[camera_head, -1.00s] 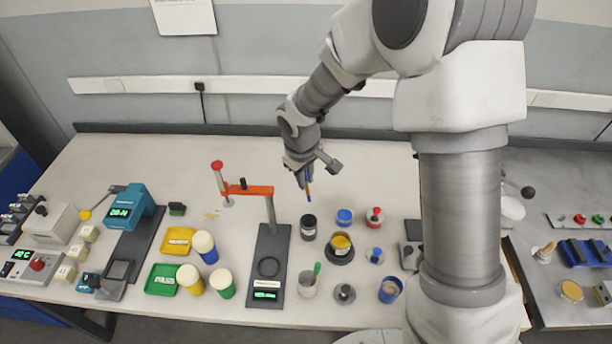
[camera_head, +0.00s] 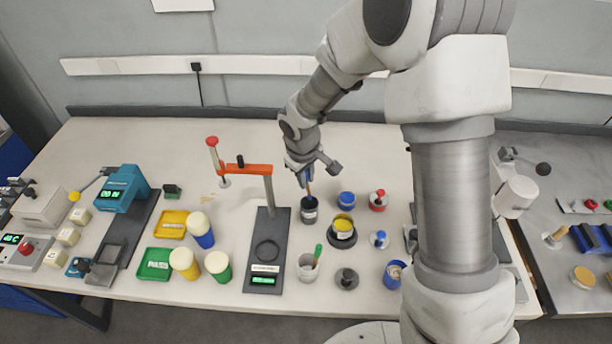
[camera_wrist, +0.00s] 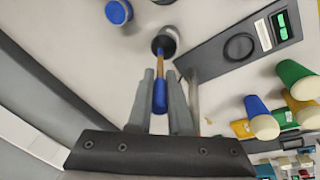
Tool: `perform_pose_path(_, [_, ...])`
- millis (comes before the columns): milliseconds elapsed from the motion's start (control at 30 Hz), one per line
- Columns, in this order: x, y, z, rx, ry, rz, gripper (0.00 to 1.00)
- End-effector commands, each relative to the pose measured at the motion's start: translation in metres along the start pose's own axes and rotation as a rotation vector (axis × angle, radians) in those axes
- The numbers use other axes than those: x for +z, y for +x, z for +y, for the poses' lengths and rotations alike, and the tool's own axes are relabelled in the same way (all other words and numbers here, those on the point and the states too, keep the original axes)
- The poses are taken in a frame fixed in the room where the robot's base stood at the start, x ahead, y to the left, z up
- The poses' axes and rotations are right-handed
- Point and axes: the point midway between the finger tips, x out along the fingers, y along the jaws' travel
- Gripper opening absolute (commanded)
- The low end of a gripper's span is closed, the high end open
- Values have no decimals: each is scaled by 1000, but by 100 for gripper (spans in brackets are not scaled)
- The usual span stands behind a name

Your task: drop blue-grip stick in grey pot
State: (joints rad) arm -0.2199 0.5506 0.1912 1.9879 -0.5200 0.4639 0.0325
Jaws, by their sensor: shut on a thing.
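The blue-grip stick has a blue handle (camera_wrist: 160,96) and a thin wooden-coloured shaft (camera_wrist: 169,62). My gripper (camera_wrist: 162,100) is shut on it, and in the head view my gripper (camera_head: 308,175) is just above the dark grey pot (camera_head: 309,214). The grey pot has a pale label and also shows in the wrist view (camera_wrist: 171,34). The stick's far end is at the pot's mouth; whether it is inside the rim cannot be told.
A blue-lidded pot (camera_head: 346,200) and a yellow-topped pot (camera_head: 343,230) stand to the right. An orange-armed stand (camera_head: 268,200) rises close on the left. The table behind the pots is clear.

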Motion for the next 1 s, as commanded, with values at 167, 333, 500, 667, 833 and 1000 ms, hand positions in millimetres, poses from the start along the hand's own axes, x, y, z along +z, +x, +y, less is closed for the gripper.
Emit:
perform_pose_path(167, [2,19,-3,0,-1,0,0])
perform_pose_path(333, [4,32,-5,0,-1,0,0])
perform_pose_path(500, [5,44,-6,0,-1,0,0])
perform_pose_path(667, [6,50,-6,0,-1,0,0])
perform_pose_path(833, [6,50,-6,0,-1,0,0])
perform_pose_path(1000, [6,50,-6,0,0,0,23])
